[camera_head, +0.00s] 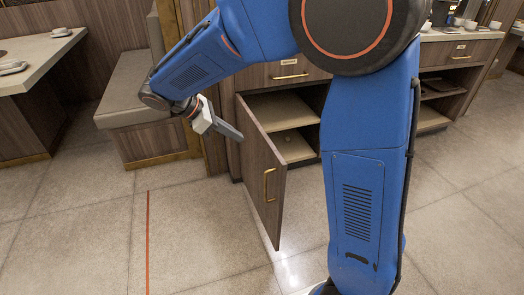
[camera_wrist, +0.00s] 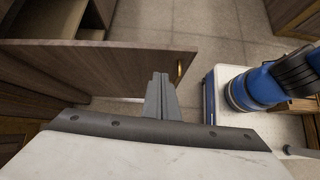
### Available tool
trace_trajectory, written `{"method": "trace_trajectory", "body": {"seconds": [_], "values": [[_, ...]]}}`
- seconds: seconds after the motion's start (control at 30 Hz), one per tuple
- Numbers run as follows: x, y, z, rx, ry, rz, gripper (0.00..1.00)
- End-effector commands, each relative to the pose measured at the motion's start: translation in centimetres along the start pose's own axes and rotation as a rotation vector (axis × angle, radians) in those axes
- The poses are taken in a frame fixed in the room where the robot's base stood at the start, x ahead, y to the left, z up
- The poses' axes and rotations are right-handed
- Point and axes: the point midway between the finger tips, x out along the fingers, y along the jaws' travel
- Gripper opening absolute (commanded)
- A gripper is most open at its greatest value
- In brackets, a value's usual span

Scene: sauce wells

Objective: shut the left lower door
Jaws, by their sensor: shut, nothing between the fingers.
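The left lower door (camera_head: 262,185) is brown wood with a brass handle (camera_head: 269,184) and stands swung wide open from the cabinet. Behind it the open compartment (camera_head: 285,112) shows a pale shelf. My gripper (camera_head: 232,132) is at the outer, left side of the door, near its top edge by the hinge side. In the wrist view the door (camera_wrist: 110,62) stretches across the upper left, and my shut gripper (camera_wrist: 160,80) points toward its face. The fingers hold nothing. I cannot tell whether the fingertips touch the door.
A drawer (camera_head: 284,74) with a brass pull sits above the open compartment. A padded bench (camera_head: 128,92) stands to the left, with a table (camera_head: 30,58) beyond it. The tiled floor in front of the door is clear, with a red line (camera_head: 148,240) to the left.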

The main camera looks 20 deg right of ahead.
Motion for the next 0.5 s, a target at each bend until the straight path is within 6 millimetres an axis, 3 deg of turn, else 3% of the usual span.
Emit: {"method": "trace_trajectory", "body": {"seconds": [0.1,0.27,0.5], "values": [[-0.7,0.9,-1.5,-0.056,-0.041,0.013,0.00],[-0.8,1.3,-2.1,-0.084,-0.062,0.019,0.00],[1.8,1.3,-1.9,-0.084,-0.062,0.016,0.00]]}}
